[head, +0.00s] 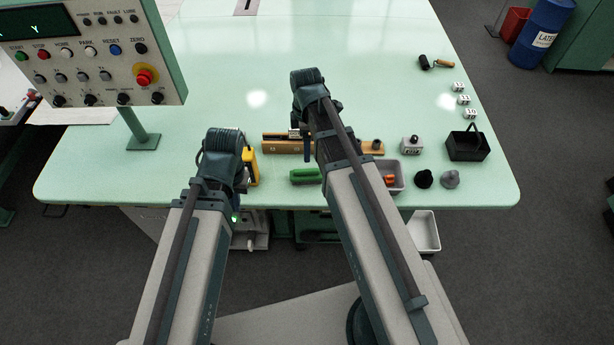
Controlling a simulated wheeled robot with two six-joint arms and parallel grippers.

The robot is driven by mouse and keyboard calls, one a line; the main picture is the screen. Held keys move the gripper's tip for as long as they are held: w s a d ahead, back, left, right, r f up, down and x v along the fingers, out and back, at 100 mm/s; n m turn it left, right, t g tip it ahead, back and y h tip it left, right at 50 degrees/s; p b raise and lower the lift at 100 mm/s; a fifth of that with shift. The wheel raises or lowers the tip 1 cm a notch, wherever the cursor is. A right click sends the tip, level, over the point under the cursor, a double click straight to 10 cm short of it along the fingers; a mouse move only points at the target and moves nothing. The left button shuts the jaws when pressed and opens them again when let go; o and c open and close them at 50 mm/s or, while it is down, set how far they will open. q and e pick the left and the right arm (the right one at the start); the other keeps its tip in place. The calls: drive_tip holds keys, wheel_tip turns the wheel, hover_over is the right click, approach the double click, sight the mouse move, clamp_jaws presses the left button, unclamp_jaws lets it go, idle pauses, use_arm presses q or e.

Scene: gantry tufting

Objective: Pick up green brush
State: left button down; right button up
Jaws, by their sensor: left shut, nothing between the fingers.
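The green brush (305,175) lies near the front edge of the table, left of my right forearm, which may cover its right end. My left gripper (236,178) is over the front edge, left of the brush and apart from it. It is shut and empty, and my wrist hides much of it. My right arm reaches farther over the table, past the brush. The fingers of my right gripper (305,148) are mostly hidden by its wrist, so I cannot see whether they are open or shut.
A yellow object (252,167) stands beside my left wrist. A wooden block (282,144) lies behind the brush. A control panel (110,55) overhangs the left side.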

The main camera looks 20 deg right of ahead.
sight(306, 170)
wheel_tip(306, 170, down, 8)
drive_tip(key=b, duration=0.7)
drive_tip(key=shift+f, duration=0.1)
drive_tip(key=shift+f+b, duration=0.1)
drive_tip(key=shift+b, duration=0.3)
wheel_tip(306, 170, down, 5)
drive_tip(key=b, duration=0.5)
clamp_jaws()
